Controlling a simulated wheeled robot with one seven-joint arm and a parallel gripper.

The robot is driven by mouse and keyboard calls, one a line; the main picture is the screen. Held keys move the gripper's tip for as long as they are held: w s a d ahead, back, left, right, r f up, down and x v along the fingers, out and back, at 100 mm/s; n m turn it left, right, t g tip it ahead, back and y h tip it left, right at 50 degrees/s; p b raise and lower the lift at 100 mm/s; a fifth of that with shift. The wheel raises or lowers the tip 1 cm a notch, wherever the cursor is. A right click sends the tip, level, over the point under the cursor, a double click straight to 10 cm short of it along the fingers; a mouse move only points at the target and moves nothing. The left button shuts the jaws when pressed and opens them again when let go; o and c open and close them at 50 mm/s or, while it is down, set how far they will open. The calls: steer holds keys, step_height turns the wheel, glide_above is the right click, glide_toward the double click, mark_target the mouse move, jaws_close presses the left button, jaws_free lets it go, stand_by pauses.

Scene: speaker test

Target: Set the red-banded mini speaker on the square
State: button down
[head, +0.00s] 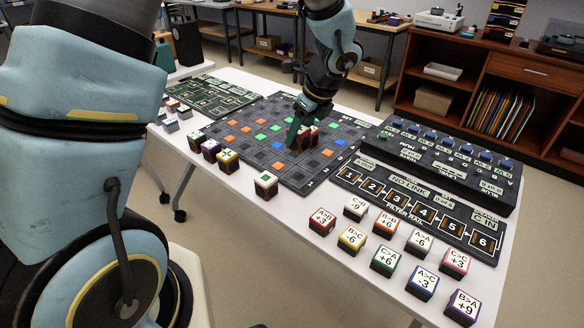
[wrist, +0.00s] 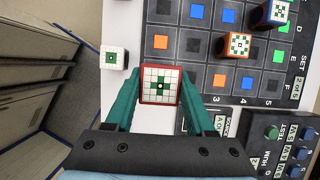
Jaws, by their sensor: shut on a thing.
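The red-banded mini speaker (wrist: 160,86) is a small cube with red edges and a white top bearing a green pattern. In the wrist view it sits between the teal fingers of my gripper (wrist: 160,99), which is shut on it. In the head view my gripper (head: 297,133) is over the dark grid board (head: 345,128), where small reddish cubes show by the fingers; I cannot tell which is the held one. The board also shows in the wrist view (wrist: 196,83), with orange, blue and green squares. I cannot tell which square the task means, or whether the speaker touches the board.
A white cube with a green mark (wrist: 115,58) stands on the white table beside the board. Several lettered cubes, one at the front right (head: 463,307), stand before the filter rail (head: 412,205). A black console (head: 440,160) lies right of the board.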

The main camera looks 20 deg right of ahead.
step_height(320, 180, down, 9)
steer(key=shift+w+f, duration=0.1)
steer(key=shift+f, duration=0.1)
stand_by(0.3)
steer(key=shift+f, duration=0.1)
steer(key=shift+f, duration=0.15)
steer(key=shift+c, duration=1.3)
jaws_free()
